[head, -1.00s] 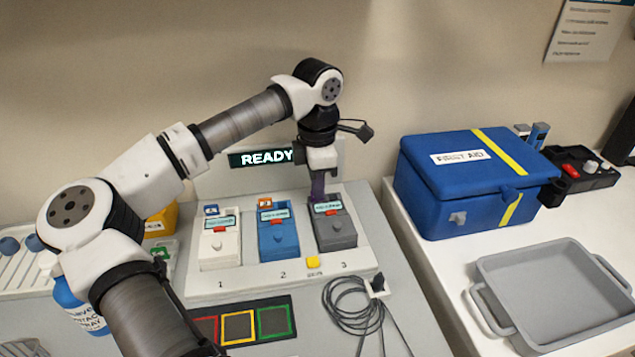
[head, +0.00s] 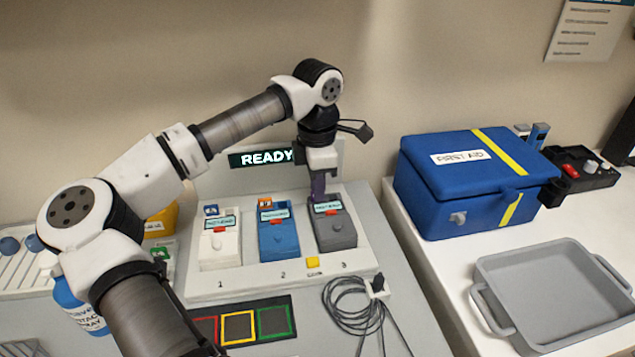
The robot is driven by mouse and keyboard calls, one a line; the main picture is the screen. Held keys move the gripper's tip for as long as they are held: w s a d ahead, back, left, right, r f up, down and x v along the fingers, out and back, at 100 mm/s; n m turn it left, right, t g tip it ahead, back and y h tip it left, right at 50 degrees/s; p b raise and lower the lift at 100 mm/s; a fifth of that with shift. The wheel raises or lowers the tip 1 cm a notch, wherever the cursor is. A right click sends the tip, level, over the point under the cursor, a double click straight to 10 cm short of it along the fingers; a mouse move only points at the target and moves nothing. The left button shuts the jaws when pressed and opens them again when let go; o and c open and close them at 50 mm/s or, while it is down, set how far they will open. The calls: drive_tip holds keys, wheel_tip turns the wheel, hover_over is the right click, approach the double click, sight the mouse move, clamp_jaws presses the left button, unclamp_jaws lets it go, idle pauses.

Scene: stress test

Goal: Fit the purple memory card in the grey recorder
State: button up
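The grey recorder (head: 336,232) stands at the right of the three recorders, above the number 3 on the white stand (head: 215,285). My gripper (head: 319,172) points down at the back edge of this recorder. It appears shut on the purple memory card (head: 318,188), which shows as a dark purple upright piece below the gripper. The card's lower end is at or just behind the recorder's top edge. I cannot tell whether it is in the slot. The fingertips are small and partly hidden.
The blue recorder (head: 279,240) with an orange card (head: 266,203) and the white recorder (head: 219,247) with a blue card (head: 211,210) stand to the left. A READY sign (head: 265,158) is behind. A coiled cable (head: 352,308) lies in front. A first aid box (head: 470,185) and grey tray (head: 555,295) are right.

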drive_tip(key=shift+r, duration=0.1)
drive_tip(key=shift+r+p, duration=1.2)
drive_tip(key=shift+r, duration=0.75)
drive_tip(key=o, duration=0.5)
drive_tip(key=shift+o, duration=0.2)
drive_tip(key=shift+r+p, duration=0.95)
drive_tip(key=shift+r, duration=0.55)
